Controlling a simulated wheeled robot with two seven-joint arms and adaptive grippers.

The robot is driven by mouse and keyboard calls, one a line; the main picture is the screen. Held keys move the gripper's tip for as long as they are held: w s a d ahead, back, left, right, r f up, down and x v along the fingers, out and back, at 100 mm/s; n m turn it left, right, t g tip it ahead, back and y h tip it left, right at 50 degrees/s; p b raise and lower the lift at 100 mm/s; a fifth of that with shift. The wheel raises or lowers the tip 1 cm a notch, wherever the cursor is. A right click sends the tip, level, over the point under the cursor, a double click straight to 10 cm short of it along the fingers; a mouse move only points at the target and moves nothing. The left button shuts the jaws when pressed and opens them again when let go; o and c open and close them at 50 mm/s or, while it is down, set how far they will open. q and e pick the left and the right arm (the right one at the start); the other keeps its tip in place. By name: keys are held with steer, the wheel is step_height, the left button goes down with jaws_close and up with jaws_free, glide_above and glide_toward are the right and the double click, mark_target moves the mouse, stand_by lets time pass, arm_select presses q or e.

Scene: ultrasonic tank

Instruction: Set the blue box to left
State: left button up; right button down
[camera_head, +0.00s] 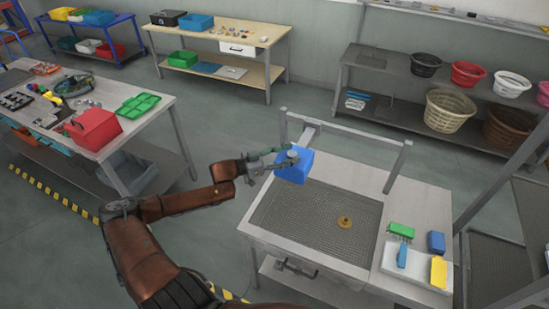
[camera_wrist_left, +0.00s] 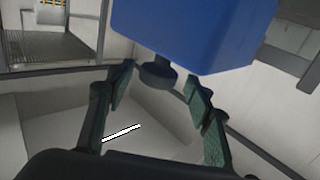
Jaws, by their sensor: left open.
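The blue box (camera_head: 294,166) is at the back left of the tank station, by the corner of the mesh area. My left gripper (camera_head: 277,161) reaches in from the left and its fingers are right at the box's left side. In the left wrist view the blue box (camera_wrist_left: 195,35) fills the top, with a dark round knob (camera_wrist_left: 157,77) on the side facing me. The open fingers (camera_wrist_left: 158,84) stand on both sides of the knob, with gaps visible. The contact between box and bench is hidden. My right gripper is not in view.
The station's mesh surface (camera_head: 315,228) is mostly clear, with a small brass-coloured part (camera_head: 344,222) on it. A green brush (camera_head: 401,231), blue block (camera_head: 436,242) and yellow block (camera_head: 438,271) lie on the right side panel. A metal frame bar (camera_head: 350,127) rises behind the box.

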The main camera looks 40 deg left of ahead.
arm_select(q)
steer(key=v, duration=1.1)
stand_by(0.3)
